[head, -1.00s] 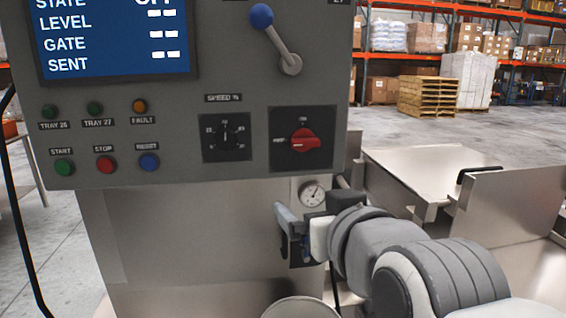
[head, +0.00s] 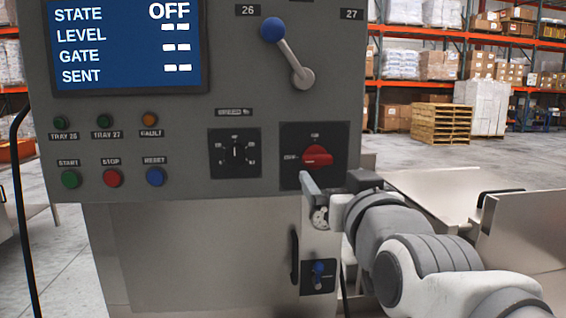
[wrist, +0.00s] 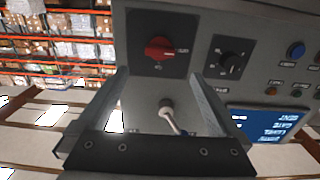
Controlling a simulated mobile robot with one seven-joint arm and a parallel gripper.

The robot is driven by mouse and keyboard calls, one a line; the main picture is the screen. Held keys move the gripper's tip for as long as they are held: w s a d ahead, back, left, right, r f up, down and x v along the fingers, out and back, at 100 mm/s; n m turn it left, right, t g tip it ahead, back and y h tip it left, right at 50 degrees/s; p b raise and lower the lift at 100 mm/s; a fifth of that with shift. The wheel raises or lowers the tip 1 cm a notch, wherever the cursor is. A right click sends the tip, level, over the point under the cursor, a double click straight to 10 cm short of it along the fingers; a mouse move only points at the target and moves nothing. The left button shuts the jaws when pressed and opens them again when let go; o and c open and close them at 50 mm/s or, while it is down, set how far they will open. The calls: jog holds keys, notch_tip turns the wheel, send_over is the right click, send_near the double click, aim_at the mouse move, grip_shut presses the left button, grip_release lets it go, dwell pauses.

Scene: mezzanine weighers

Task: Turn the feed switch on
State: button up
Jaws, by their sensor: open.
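A red rotary knob (head: 316,156) sits on a black square plate at the lower right of the grey control panel. Its handle lies nearly level; the small marks around it are too blurred to read. The knob also shows in the wrist view (wrist: 159,48), beyond my fingertips and between their lines. My gripper (head: 304,225) is open and empty, just below the knob and apart from it. A small blue toggle (head: 318,272) on a black plate is lower on the machine, below my gripper. I cannot read which control is labelled feed.
The screen (head: 125,45) reads STATE OFF. A blue-tipped lever (head: 288,55) stands above the knob. A black speed dial (head: 235,153) and several coloured buttons (head: 112,178) are to the left. Metal trays (head: 440,190) stand to the right. A black cable hangs at the left.

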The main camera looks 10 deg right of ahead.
aim_at(318, 161)
jog(key=w, duration=1)
jog(key=shift+w, duration=0.4)
jog(key=c, duration=1.3)
jog(key=shift+b, duration=0.3)
